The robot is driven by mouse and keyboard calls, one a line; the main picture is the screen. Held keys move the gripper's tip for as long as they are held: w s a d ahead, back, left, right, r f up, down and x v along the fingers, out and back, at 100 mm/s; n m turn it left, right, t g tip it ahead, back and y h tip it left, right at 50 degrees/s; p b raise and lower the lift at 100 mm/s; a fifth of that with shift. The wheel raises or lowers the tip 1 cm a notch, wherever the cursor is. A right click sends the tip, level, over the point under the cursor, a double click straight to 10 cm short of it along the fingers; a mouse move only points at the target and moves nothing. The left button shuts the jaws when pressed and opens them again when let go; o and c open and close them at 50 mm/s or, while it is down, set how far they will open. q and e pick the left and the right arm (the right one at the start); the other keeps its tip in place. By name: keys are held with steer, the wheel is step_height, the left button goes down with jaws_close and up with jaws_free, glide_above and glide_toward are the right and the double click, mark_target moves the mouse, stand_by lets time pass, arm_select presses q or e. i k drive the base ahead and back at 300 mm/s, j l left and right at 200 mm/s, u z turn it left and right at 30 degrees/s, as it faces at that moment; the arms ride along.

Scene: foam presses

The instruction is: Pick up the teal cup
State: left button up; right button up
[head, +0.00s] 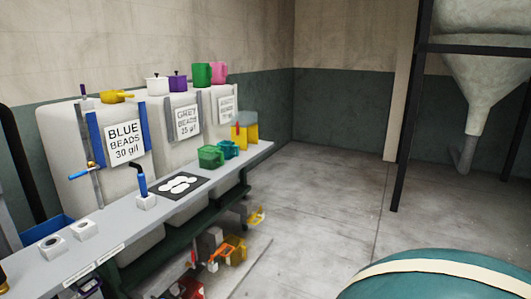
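The teal cup (229,149) stands upright near the right end of a long grey bench (230,160). A green cup (209,156) stands just left of it and nearer to me, and the two look close together. A yellow object (246,132) with a grey part stands behind and to the right of the teal cup. Neither of my grippers shows in the head view.
White bins (62,140) stand behind the bench, with several coloured vessels on top, including a yellow scoop (117,96). A dark mat (186,179) with white discs lies on the bench. A teal rounded object (440,284) fills the bottom right. The central floor is clear.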

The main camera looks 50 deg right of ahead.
mark_target(228, 147)
steer(key=z, duration=1.35)
steer(key=i+l, duration=0.25)
steer(key=i+l+u, duration=0.15)
steer(key=i+l, duration=0.4)
steer(key=l, duration=0.2)
steer(key=i+l+u, duration=0.1)
steer(key=i+l, duration=0.15)
steer(key=i+l+u, duration=0.1)
steer(key=i+l, duration=0.15)
steer(key=l, duration=0.25)
steer(key=i+l, duration=0.2)
steer(key=l, duration=0.2)
steer(key=i+l+u, duration=0.1)
steer(key=i+l, duration=0.15)
steer(key=l, duration=0.15)
